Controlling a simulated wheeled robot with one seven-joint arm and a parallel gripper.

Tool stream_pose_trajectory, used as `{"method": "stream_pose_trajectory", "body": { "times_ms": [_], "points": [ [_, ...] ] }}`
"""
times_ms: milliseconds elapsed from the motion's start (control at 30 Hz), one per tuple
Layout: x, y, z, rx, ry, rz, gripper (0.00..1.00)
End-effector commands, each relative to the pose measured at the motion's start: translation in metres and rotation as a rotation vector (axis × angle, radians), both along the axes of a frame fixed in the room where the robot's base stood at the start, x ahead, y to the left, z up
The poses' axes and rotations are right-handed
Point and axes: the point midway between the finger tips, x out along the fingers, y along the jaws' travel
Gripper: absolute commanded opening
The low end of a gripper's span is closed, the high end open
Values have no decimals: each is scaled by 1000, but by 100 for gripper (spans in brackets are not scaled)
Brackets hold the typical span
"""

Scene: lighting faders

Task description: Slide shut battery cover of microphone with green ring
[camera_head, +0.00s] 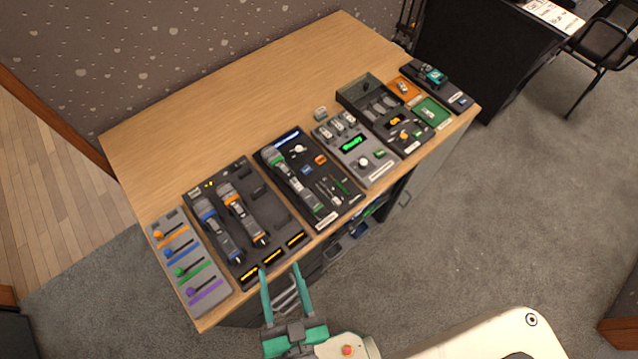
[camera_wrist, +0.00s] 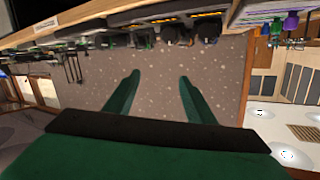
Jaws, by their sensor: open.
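The microphone with the green ring (camera_head: 290,182) lies on a dark tray (camera_head: 338,203) in the middle of the desk, its head toward the back left. Its battery cover is too small to make out, so I cannot tell how far it is open. My gripper (camera_head: 280,270) is open and empty, in front of the desk's near edge, to the front left of this microphone and apart from it. In the wrist view the two fingers of my gripper (camera_wrist: 160,80) stand apart with nothing between them.
Left of it, a dark tray (camera_head: 278,220) holds a blue-ringed microphone (camera_head: 220,228) and an orange-ringed one (camera_head: 243,215). A grey fader panel (camera_head: 204,284) is at the far left. A panel with a green display (camera_head: 368,168) stands to the right. The back of the desk (camera_head: 215,100) is clear.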

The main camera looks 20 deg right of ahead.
Motion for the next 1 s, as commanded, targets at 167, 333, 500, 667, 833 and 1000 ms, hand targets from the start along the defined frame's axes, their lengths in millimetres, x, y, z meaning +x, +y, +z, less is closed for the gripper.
{"method": "stream_pose_trajectory", "body": {
  "times_ms": [167, 333, 500, 667, 833, 1000],
  "points": [
    [69, 26, 25, 204, -108, -15, 50],
    [129, 52, 61, 370, -201, 25, 50],
    [184, 69, 107, 503, -293, 91, 50],
    [226, 85, 159, 593, -367, 189, 50],
    [259, 106, 214, 646, -424, 324, 50],
    [279, 130, 265, 656, -450, 482, 50]
  ]
}}
